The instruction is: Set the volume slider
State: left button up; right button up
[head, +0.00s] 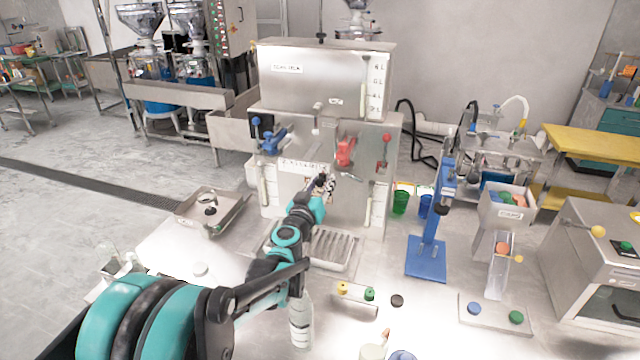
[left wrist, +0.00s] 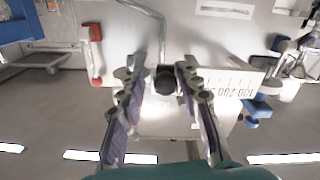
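The steel machine (head: 325,62) stands in the middle of the head view. A white number scale (head: 300,166) is on its front panel; in the left wrist view the scale (left wrist: 236,87) appears upside down, with 100 and 200 readable. A black slider knob (left wrist: 166,80) sits beside the scale. My left gripper (head: 326,185) is in front of the panel and hides the knob in the head view. In the left wrist view its two fingers (left wrist: 162,88) are apart, one on each side of the knob. I cannot tell whether they touch it. My right gripper is not in view.
A blue valve handle (head: 271,139) and a red one (head: 345,151) flank the scale on the panel. Below is a drip grate (head: 331,249). A clear bottle (head: 301,322) stands near my left arm. A blue press (head: 428,255) stands right on the steel table.

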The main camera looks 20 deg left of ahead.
pick_arm(q)
jog(key=shift+d, duration=0.15)
jog(key=shift+s+a, duration=0.1)
jog(key=shift+a, duration=0.1)
jog(key=s, duration=1.1)
jog(key=shift+s+a, duration=0.15)
jog(key=shift+s, duration=0.25)
